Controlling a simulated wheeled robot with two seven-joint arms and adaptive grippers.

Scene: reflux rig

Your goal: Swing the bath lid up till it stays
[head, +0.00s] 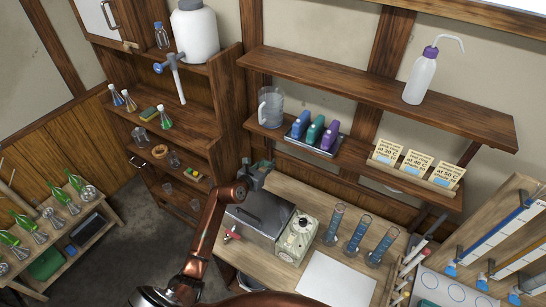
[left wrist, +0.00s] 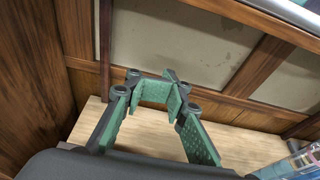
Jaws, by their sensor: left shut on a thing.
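The bath (head: 252,226) is a grey metal box on the wooden bench, left of a cream control unit. Its top shows as a plain grey face; I cannot tell the bath lid's angle. My left gripper (head: 258,174) is at the bath's back edge, its copper arm reaching up past the bath's left side. In the left wrist view its green-padded fingers (left wrist: 164,92) are closed in together in front of the wall. What they grip is hidden, but the lid is the thing by them. My right gripper is out of view.
The cream control unit (head: 297,238) with a dial stands right of the bath. Blue-tinted cylinders (head: 355,235) and a white sheet (head: 336,281) are further right. A shelf (head: 345,160) with bottles and cards overhangs behind. A red tap (head: 232,234) sticks out at the bath's front left.

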